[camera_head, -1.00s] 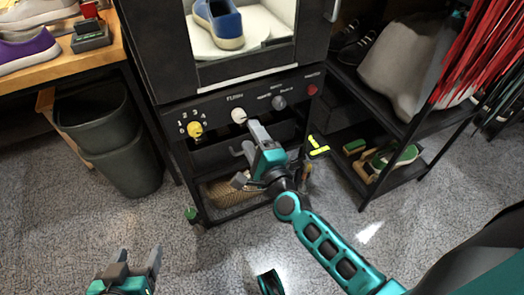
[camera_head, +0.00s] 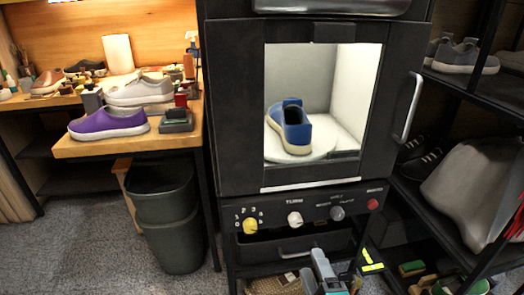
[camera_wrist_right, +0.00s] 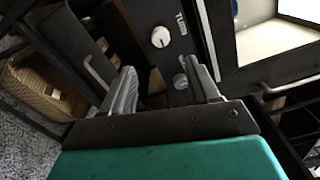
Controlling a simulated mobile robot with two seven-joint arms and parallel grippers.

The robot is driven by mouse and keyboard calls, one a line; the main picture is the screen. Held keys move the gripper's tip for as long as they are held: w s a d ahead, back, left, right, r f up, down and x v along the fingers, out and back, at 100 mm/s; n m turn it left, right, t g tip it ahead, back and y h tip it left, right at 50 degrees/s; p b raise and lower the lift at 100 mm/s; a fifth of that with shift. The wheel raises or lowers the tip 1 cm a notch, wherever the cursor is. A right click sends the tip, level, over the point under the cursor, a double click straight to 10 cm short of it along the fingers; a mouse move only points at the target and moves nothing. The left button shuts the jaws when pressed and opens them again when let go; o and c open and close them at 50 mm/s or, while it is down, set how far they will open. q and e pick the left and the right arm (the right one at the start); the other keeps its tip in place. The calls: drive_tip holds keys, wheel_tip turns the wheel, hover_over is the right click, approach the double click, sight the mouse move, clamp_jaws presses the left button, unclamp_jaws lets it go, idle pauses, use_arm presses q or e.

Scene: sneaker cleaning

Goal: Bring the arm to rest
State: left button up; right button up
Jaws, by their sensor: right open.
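My right gripper (camera_head: 318,268) shows at the bottom edge of the head view, in front of the lower part of the black cabinet (camera_head: 232,150). In the right wrist view, the right gripper (camera_wrist_right: 163,88) has its two grey fingers apart with nothing between them. The cabinet's white knob (camera_wrist_right: 160,37) and grey knob (camera_wrist_right: 180,81) lie beyond the fingers, apart from them as far as I can tell. The rest of my right arm is mostly below the head view. My left gripper is out of view.
A blue sneaker (camera_head: 292,127) stands on a round plate inside the lit cabinet. The yellow knob (camera_head: 250,227) and red button (camera_head: 372,204) are on its panel. A wooden bench (camera_head: 80,148) with shoes is left, above a dark bin (camera_head: 165,215). A black shoe rack (camera_head: 470,92) is right.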

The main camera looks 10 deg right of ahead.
drive_tip(key=s+a+f+n+g+y, duration=0.1)
drive_tip(key=s+f+n+g, duration=0.3)
drive_tip(key=n, duration=0.8)
drive_tip(key=s+f+n+g+y, duration=0.1)
drive_tip(key=s+f+n+g, duration=0.15)
drive_tip(key=s+n, duration=0.6)
use_arm(q)
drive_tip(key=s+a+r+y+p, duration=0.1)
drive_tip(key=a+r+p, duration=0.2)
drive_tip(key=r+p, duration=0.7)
drive_tip(key=p, duration=0.4)
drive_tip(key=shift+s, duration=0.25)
use_arm(e)
wheel_tip(320, 180, up, 11)
drive_tip(key=w+d+n, duration=0.1)
drive_tip(key=d+n, duration=0.1)
drive_tip(key=shift+w+d+g+h, duration=0.2)
drive_tip(key=shift+w+g+h, duration=0.05)
drive_tip(key=shift+g+h, duration=0.1)
drive_tip(key=shift+n, duration=0.25)
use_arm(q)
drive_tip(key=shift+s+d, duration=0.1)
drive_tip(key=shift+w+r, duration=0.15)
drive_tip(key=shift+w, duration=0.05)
